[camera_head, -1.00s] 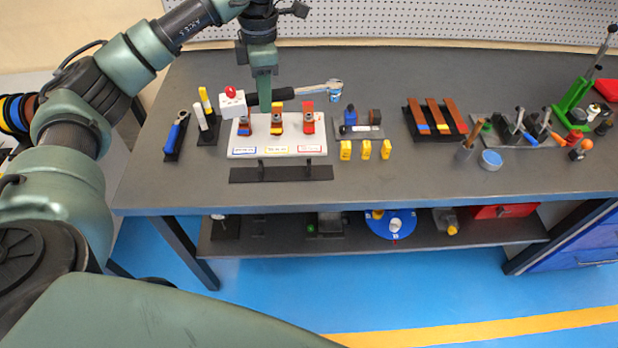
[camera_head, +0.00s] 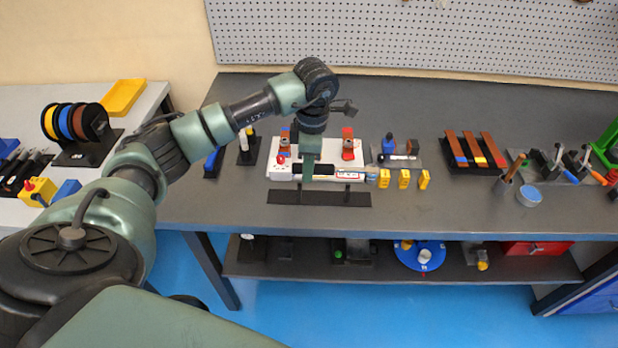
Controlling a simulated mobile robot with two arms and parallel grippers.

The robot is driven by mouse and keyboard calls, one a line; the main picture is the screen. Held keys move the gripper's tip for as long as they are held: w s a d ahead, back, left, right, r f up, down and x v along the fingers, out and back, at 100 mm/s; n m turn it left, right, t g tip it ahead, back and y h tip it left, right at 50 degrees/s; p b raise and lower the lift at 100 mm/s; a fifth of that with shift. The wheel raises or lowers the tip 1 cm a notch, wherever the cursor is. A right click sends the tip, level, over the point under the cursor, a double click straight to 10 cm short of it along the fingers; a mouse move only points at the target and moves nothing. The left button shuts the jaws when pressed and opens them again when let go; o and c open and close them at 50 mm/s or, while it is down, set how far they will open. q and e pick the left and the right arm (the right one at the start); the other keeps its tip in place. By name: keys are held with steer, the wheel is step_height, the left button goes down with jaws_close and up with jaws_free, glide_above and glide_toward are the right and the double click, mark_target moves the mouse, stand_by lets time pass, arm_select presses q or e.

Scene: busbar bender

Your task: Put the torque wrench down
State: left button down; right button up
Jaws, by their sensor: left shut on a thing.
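My left gripper (camera_head: 308,170) points down and is shut on the torque wrench (camera_head: 371,177). The wrench lies level from left to right, its dark handle in the jaws and its light shaft and blue-marked head to the right. It shows in front of the white board's lower part, just behind and above the long black holder (camera_head: 320,198) with two short upright posts. I cannot tell whether the wrench touches the posts. My right gripper is not in view.
The white board (camera_head: 325,149) carries coloured blocks, partly hidden by my arm. A white box with a red button (camera_head: 281,167) stands at its left. Yellow blocks (camera_head: 404,180) stand just right of the wrench head. The bench front is clear.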

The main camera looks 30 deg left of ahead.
arm_select(q)
steer(key=shift+w+f, duration=0.1)
steer(key=shift+f, duration=0.45)
step_height(320, 180, down, 4)
steer(key=shift+r+p, duration=0.1)
steer(key=shift+p, duration=0.4)
steer(key=shift+f+b, duration=0.7)
steer(key=shift+f, duration=0.05)
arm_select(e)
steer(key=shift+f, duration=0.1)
arm_select(q)
steer(key=c, duration=1.2)
jaws_free()
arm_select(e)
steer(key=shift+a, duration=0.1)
arm_select(q)
steer(key=shift+r, duration=0.15)
